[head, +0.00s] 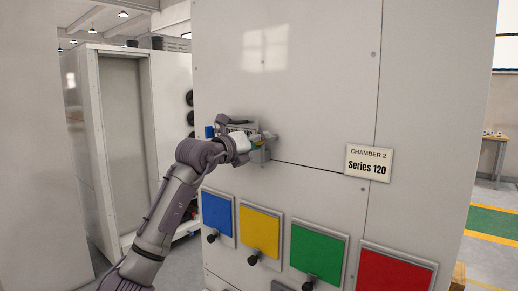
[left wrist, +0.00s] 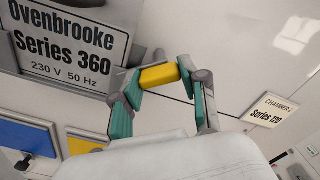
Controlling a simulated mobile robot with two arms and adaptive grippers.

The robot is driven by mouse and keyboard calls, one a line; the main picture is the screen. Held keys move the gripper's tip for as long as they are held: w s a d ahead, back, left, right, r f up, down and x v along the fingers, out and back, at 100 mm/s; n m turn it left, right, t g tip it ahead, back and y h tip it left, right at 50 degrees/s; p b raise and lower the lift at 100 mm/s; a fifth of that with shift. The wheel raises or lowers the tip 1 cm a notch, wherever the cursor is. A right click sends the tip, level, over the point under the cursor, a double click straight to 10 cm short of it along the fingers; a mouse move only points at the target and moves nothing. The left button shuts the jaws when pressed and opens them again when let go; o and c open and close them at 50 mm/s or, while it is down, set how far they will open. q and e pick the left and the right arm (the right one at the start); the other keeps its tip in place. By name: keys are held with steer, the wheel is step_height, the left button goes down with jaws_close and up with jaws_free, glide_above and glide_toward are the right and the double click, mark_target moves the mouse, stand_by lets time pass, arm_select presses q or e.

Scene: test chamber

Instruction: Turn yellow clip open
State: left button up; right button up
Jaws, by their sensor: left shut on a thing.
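The yellow clip (left wrist: 158,76) shows in the left wrist view as a short yellow block against the pale chamber front. My left gripper (left wrist: 163,88) has its green-padded fingers on either side of the clip and is shut on it. In the head view my left gripper (head: 258,143) is at the chamber front, left of the Series 120 sign, and largely hides the clip and its mount there. My right gripper is in neither view.
Blue (head: 217,215), yellow (head: 260,232), green (head: 318,254) and red (head: 395,274) panels with black knobs line the chamber front below. A Series 120 sign (head: 369,163) is to the right. An Ovenbrooke sign (left wrist: 68,45) is close to the gripper. Open floor lies at far right.

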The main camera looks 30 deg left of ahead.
arm_select(q)
steer(key=n+b, duration=0.1)
steer(key=n, duration=0.9)
steer(key=shift+n, duration=0.4)
stand_by(0.4)
steer(key=o, duration=1.1)
steer(key=shift+a, duration=0.1)
steer(key=shift+o, duration=0.2)
steer(key=shift+s, duration=0.1)
steer(key=s, duration=1.1)
steer(key=shift+s+a, duration=0.4)
steer(key=shift+a, duration=0.05)
